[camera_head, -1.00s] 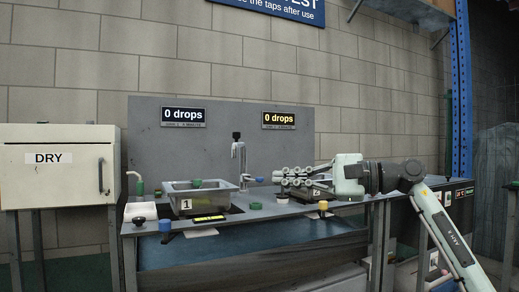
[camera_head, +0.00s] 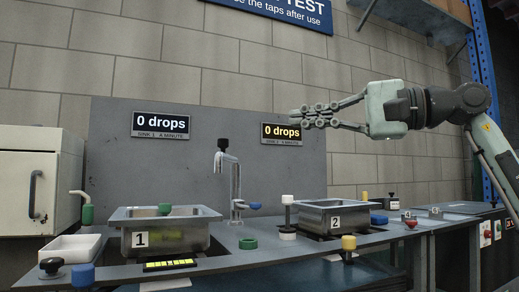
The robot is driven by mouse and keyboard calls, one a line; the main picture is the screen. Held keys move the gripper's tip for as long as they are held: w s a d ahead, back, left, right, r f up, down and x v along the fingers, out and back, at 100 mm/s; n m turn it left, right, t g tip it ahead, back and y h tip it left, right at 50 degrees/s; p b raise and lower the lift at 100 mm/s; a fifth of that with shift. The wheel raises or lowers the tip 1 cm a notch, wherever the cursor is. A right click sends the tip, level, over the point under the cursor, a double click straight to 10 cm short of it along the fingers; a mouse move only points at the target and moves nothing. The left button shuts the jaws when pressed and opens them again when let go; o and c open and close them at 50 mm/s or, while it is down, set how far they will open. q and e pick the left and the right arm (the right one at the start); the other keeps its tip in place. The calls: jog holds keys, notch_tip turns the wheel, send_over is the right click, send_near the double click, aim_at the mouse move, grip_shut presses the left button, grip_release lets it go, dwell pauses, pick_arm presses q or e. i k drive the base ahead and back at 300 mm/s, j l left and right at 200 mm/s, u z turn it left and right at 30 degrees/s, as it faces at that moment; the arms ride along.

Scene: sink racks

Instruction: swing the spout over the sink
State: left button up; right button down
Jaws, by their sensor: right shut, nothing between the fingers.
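A silver tap (camera_head: 235,185) with a black knob on top stands behind and between two steel sinks. Its short bent spout (camera_head: 218,163) is at the upper left of the column, near the right edge of sink 1 (camera_head: 135,222); I cannot tell whether its tip is over the basin. Sink 2 (camera_head: 318,223) is to the right. A blue handle (camera_head: 254,206) sits low on the tap's right. My right gripper (camera_head: 298,116) is shut and empty, raised in front of the back panel, above sink 2 in the picture and apart from the tap. My left gripper is not in view.
Two signs read "0 drops" (camera_head: 161,121). A yellow-topped peg (camera_head: 348,243) is in front of sink 2. A white cabinet (camera_head: 20,195) stands at left.

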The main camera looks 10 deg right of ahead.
aim_at(223, 144)
jog(key=i+l, duration=0.15)
jog(key=i, duration=0.35)
jog(key=i+l, duration=0.2)
jog(key=i, duration=0.3)
